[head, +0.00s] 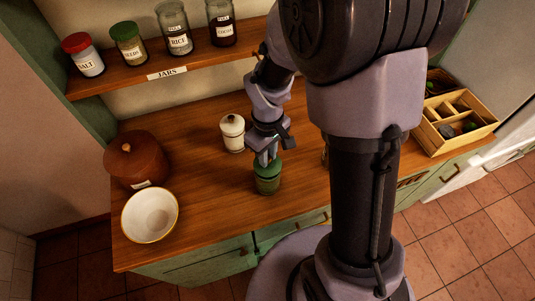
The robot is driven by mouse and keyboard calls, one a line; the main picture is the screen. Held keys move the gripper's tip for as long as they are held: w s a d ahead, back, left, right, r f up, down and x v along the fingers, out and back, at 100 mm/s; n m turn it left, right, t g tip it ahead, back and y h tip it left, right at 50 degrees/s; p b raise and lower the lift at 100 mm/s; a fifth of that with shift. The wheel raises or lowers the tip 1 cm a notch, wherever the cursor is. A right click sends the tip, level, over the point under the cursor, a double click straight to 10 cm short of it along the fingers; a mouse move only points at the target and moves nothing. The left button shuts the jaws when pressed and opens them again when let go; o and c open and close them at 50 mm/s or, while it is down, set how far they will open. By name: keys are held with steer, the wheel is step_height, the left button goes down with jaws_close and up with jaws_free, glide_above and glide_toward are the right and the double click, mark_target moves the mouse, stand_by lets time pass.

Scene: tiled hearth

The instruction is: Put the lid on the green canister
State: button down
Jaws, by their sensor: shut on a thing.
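The green canister (267,186) stands upright on the wooden counter, near its front edge. A green lid (266,169) is at the canister's mouth, level as far as I can see. I cannot tell from this view whether it is fully seated or held just above the rim. My gripper (267,161) points down from above and is shut on the lid. The fingertips partly cover the top of the lid.
A white lidded jar (232,133) stands close behind left. A brown pot (137,160) and a white bowl (150,215) are at the left. A shelf (200,58) with labelled jars is behind. A divided wooden box (456,118) is at the right.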

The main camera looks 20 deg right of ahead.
steer(key=shift+f+b, duration=0.75)
steer(key=shift+f, duration=0.2)
stand_by(0.6)
steer(key=c, duration=1.2)
jaws_free()
steer(key=shift+r, duration=0.2)
steer(key=shift+r+p, duration=1.85)
steer(key=shift+r, duration=0.15)
steer(key=shift+r, duration=0.1)
step_height(320, 180, up, 17)
steer(key=p, duration=0.5)
steer(key=shift+r, duration=0.2)
